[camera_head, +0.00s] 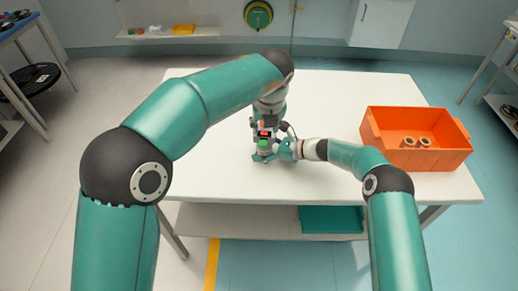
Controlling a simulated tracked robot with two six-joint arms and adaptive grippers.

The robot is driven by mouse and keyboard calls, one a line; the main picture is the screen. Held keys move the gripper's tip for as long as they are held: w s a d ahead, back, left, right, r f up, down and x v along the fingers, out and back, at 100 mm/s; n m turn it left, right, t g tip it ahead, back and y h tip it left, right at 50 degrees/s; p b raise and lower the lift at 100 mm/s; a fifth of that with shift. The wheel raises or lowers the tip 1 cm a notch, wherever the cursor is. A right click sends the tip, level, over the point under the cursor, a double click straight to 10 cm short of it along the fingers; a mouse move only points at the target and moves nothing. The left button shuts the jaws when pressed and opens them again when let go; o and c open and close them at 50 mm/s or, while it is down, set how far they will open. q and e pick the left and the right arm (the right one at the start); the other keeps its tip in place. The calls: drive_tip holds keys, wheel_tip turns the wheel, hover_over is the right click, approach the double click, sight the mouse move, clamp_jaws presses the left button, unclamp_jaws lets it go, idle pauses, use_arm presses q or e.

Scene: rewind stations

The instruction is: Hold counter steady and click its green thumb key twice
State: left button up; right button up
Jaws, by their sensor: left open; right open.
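The counter (264,143) stands on the white table near its middle, small in the picture. It shows a red display on its upper part and a green key below that. My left gripper (265,126) reaches down from above, right at the counter; its fingers are mostly hidden and I cannot tell whether they touch it. My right gripper (277,153) comes in from the right, low at the counter's side, with its fingers around or beside the counter's lower part. Both grippers are open. The counter's back and base are partly hidden.
An orange crate (438,160) with a few brown rings (408,142) inside stands on the right of the white table (215,179). The table's left and front areas are clear. A teal item (331,219) lies on the shelf below.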

drive_tip(key=shift+w+a+f, duration=0.2)
drive_tip(key=shift+a+f, duration=0.1)
drive_tip(key=shift+a, duration=0.35)
use_arm(q)
drive_tip(key=shift+c, duration=0.2)
use_arm(e)
drive_tip(key=c, duration=1.3)
use_arm(q)
clamp_jaws()
